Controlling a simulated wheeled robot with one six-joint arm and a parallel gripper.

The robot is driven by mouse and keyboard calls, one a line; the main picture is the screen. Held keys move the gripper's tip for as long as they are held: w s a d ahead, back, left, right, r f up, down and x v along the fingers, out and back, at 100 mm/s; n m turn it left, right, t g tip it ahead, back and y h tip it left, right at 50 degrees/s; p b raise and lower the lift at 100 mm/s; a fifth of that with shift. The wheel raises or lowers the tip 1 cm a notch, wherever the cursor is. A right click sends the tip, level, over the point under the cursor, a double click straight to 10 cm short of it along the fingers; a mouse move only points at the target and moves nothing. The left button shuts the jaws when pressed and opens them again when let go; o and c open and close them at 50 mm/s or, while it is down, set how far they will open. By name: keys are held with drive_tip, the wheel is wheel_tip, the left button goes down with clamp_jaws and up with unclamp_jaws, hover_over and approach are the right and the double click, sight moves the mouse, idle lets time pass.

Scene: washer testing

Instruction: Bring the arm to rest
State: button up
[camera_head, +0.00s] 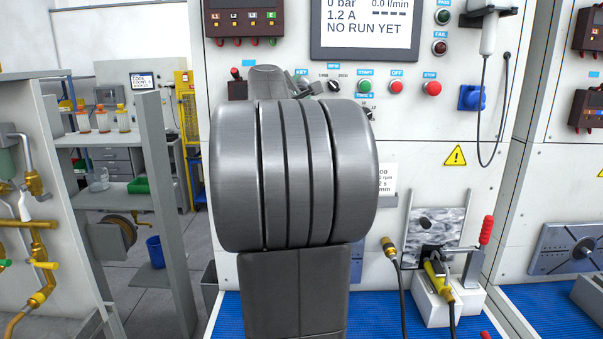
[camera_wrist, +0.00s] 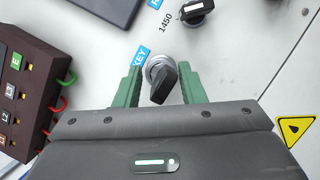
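My gripper (camera_wrist: 160,88) shows in the wrist view with its two green fingers apart, one on each side of a black key switch knob (camera_wrist: 162,82). Small gaps show between the fingers and the knob, so the gripper looks open and is not closed on it. The fingers are close to the white panel, beside the blue KEY label (camera_wrist: 142,56). In the head view my large grey arm link fills the middle. It hides most of the gripper and the key switch, though the KEY label (camera_head: 302,72) shows.
The white test panel (camera_head: 540,60) carries a screen (camera_head: 365,22), a green start button (camera_head: 365,86), a red stop button (camera_head: 431,88) and a selector knob (camera_wrist: 197,12). A terminal box (camera_wrist: 35,92) stands out at left. A clamp fixture (camera_head: 440,265) sits at lower right.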

drive_tip(key=n+y+b, duration=0.1)
drive_tip(key=n, duration=0.1)
drive_tip(key=n+t, duration=0.1)
drive_tip(key=n, duration=0.2)
drive_tip(key=n+t+y+b, duration=0.1)
drive_tip(key=n, duration=0.1)
drive_tip(key=shift+f+n+y+b, duration=0.25)
drive_tip(key=shift+n+y+b, duration=0.05)
drive_tip(key=shift+n+b, duration=0.1)
drive_tip(key=n+y+b, duration=0.1)
drive_tip(key=n, duration=0.2)
drive_tip(key=n+t+y+b, duration=0.1)
drive_tip(key=n+y+b, duration=0.1)
drive_tip(key=n, duration=0.1)
drive_tip(key=shift+d, duration=0.15)
drive_tip(key=shift+r+n+y+b, duration=0.1)
drive_tip(key=shift+n+y+b, duration=0.3)
drive_tip(key=shift+n, duration=0.3)
